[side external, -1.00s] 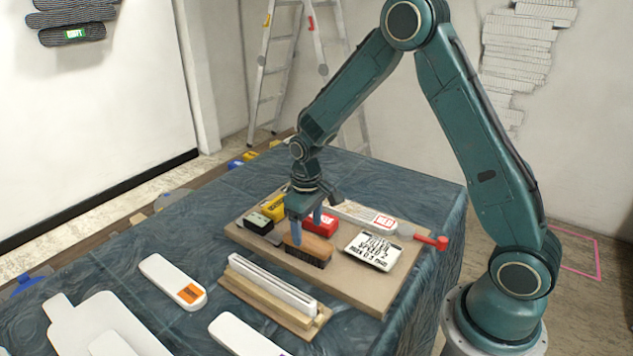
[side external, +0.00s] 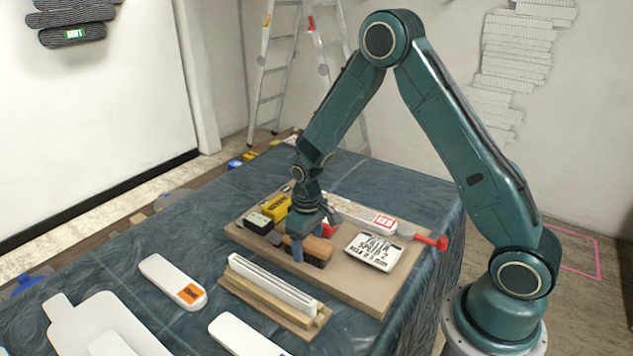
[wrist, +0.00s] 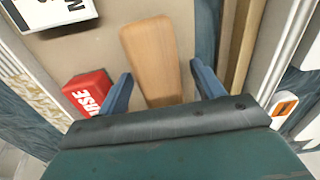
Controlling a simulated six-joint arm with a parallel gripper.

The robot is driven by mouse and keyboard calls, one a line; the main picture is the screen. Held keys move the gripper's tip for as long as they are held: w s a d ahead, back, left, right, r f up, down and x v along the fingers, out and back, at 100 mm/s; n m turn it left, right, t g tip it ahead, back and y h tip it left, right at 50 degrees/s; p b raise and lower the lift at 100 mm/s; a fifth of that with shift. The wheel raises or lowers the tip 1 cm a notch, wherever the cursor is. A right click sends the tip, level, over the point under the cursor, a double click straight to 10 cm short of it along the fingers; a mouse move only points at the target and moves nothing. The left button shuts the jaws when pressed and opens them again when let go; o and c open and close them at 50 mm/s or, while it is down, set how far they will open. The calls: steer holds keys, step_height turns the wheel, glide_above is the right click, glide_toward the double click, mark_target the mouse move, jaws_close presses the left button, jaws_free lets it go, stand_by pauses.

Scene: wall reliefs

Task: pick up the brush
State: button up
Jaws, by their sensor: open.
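The brush (side external: 318,249) has a wooden back and dark bristles and lies on the tan board (side external: 375,296) on the table. Its wooden back also shows in the wrist view (wrist: 152,52). My gripper (side external: 305,245) is low over the brush's left part. In the wrist view my gripper (wrist: 163,80) is open, with one blue finger on each side of the brush's near end and gaps between wood and fingers. The gripper partly hides the brush's left end in the side view.
Around the brush on the board are a red box (wrist: 90,92), a white label tin (side external: 373,251), a yellow box (side external: 276,207) and a dark block (side external: 259,222). A wooden holder with a white strip (side external: 272,287) stands close in front.

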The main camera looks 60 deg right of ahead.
mark_target(308, 240)
steer(key=shift+c, duration=0.5)
steer(key=c, duration=1)
steer(key=shift+r, duration=0.1)
step_height(308, 240, up, 20)
